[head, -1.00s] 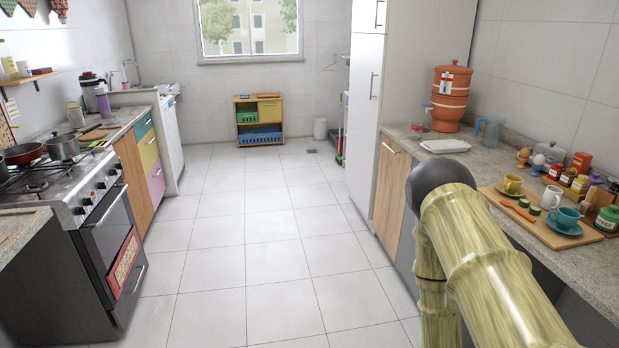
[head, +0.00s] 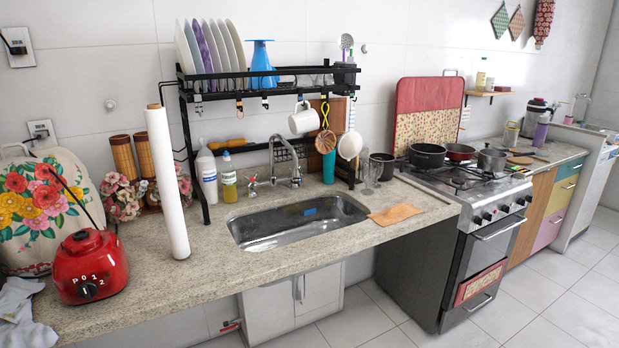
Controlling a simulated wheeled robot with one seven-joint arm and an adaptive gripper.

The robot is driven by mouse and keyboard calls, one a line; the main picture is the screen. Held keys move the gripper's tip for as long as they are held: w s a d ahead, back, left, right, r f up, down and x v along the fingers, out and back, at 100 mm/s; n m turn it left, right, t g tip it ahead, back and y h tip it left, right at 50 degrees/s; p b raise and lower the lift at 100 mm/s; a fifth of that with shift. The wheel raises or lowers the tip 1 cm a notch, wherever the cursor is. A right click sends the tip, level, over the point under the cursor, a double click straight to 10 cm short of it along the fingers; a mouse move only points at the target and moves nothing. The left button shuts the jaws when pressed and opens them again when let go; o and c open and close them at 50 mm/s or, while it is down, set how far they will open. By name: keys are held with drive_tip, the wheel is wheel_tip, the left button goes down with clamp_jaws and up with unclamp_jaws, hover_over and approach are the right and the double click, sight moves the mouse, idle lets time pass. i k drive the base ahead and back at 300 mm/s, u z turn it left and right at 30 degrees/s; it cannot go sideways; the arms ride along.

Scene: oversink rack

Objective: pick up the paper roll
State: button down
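The paper roll (head: 168,185) is a tall white roll with a brown core showing at its top. It stands upright on the stone counter, left of the sink and in front of the black rack's left leg. My gripper and arm are not in the current head view, so nothing shows of the gripper's state.
A red blender base (head: 90,267) and a floral cover (head: 40,205) stand left of the roll. The black rack (head: 265,85) holding plates spans the sink (head: 298,222). A stove (head: 460,220) is at the right. Bare counter (head: 150,300) lies in front of the roll.

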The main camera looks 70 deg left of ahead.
sight(156, 117)
drive_tip(key=u, duration=1.7)
drive_tip(key=k, duration=0.95)
drive_tip(key=u, duration=1.55)
drive_tip(key=i, duration=0.5)
